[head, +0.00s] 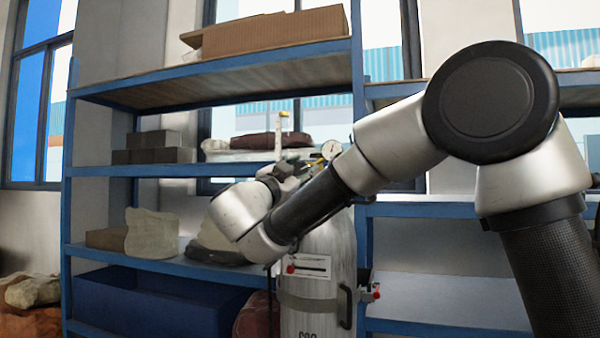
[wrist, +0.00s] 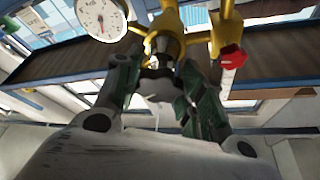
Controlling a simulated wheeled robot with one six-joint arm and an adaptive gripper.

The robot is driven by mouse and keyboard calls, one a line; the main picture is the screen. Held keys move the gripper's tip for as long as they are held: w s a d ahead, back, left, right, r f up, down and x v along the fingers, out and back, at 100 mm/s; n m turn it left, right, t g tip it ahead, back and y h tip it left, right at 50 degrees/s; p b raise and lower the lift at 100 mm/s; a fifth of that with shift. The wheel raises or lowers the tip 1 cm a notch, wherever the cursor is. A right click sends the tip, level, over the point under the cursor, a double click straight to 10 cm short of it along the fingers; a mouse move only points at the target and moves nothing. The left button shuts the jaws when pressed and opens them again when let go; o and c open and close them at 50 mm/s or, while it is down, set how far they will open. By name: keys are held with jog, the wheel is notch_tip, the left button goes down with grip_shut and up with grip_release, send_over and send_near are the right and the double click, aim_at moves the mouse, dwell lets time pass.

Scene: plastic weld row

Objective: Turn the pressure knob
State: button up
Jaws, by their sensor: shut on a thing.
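A grey-white gas cylinder (head: 318,245) stands upright in front of the shelving, with a strap around it and a label. A round white pressure gauge (head: 331,149) sits at its top, and the gauge also shows in the wrist view (wrist: 103,18) beside a brass regulator (wrist: 170,18). My gripper (head: 292,170) is at the cylinder's top. In the wrist view my gripper (wrist: 160,76) has its green-and-dark fingers shut on the dark pressure knob (wrist: 158,88) below the brass body. The fingers partly hide the knob, and its turn angle cannot be told.
A red knob (wrist: 233,57) on a brass branch is close to the right finger. Blue shelving (head: 210,82) with cardboard boxes (head: 265,32), grey blocks (head: 155,150) and sacks (head: 152,233) stands behind. A blue bin (head: 150,300) is at lower left.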

dwell(0.4)
jog(key=o, duration=1)
jog(key=v, duration=1.2)
